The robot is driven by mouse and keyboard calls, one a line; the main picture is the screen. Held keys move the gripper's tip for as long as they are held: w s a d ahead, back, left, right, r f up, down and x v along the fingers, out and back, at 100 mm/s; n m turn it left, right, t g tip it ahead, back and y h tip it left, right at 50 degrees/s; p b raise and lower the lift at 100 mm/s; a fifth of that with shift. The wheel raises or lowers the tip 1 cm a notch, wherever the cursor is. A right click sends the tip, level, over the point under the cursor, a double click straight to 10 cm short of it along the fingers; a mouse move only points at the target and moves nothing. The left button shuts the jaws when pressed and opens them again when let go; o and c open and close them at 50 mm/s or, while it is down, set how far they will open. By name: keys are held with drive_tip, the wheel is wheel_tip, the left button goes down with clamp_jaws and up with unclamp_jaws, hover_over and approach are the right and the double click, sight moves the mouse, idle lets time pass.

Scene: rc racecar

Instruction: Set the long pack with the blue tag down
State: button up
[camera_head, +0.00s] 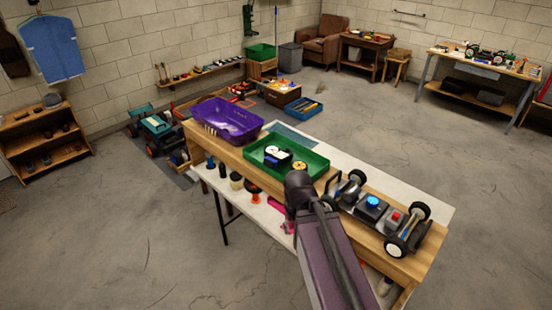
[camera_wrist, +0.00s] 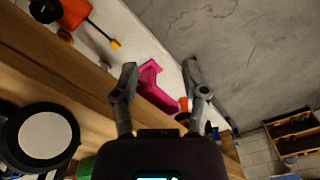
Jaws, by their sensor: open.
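I cannot make out a long pack with a blue tag in either view. In the wrist view a bright pink piece (camera_wrist: 152,84) lies beyond the fingers on a pale surface. In the head view the pink piece (camera_head: 277,205) shows on the low white table beside the wooden bench, partly behind my arm. My gripper's fingers are hidden in the head view. An RC car chassis (camera_head: 373,202) with a blue round part stands on the bench to the right of my arm.
A green tray (camera_head: 317,172) holds a black item with a white disc and a yellow ring. A purple bin (camera_head: 226,119) stands at the bench's left end. Jars and an orange item (camera_head: 252,187) stand on the low white table (camera_head: 235,207). The floor around is mostly clear.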

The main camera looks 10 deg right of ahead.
drive_tip(key=shift+d, duration=0.1)
drive_tip(key=o, duration=0.6)
drive_tip(key=shift+w+d+r, duration=0.1)
drive_tip(key=shift+r, duration=0.05)
wheel_tip(320, 180, up, 18)
drive_tip(key=m+p, duration=0.9)
drive_tip(key=p, duration=1)
hover_over(279, 156)
drive_tip(key=shift+d+r, duration=0.1)
drive_tip(key=shift+d, duration=0.1)
drive_tip(key=shift+b, duration=0.4)
wheel_tip(279, 156, down, 9)
drive_tip(key=b, duration=0.8)
drive_tip(key=shift+a+r, duration=0.1)
drive_tip(key=shift+r, duration=0.05)
drive_tip(key=shift+b, duration=0.35)
drive_tip(key=shift+a+f+b, duration=0.15)
drive_tip(key=shift+f+b, duration=2.3)
drive_tip(key=shift+f, duration=0.15)
